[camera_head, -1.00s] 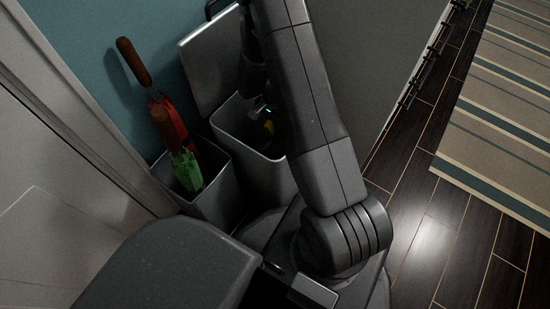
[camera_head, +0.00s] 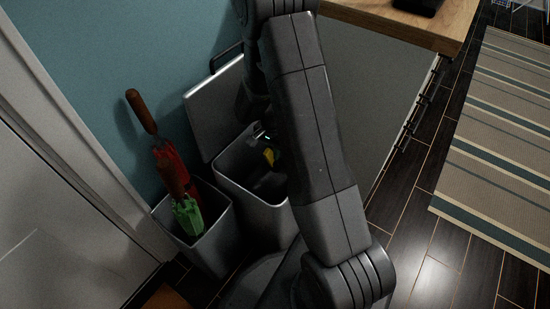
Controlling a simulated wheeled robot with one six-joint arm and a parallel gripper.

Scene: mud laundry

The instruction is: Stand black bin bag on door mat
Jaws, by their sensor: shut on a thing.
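My gripper (camera_head: 266,160) reaches down into the open grey bin (camera_head: 236,187), largely hidden behind my own arm. It is shut on a dark thing inside, which looks like the black bin bag (camera_head: 270,182); only a small part shows, with a yellow patch above it. The bag's full shape and tilt are hidden. A brown-orange patch (camera_head: 165,297) on the floor at the bottom left may be the edge of the door mat; most of it is out of view.
A second grey bin (camera_head: 208,238) holds a red umbrella (camera_head: 167,163) and a green one (camera_head: 188,215). The raised lid (camera_head: 215,108) leans near the teal wall. A wood-topped counter (camera_head: 400,22) stands behind at the right. A striped rug (camera_head: 495,150) and bare dark floor lie right.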

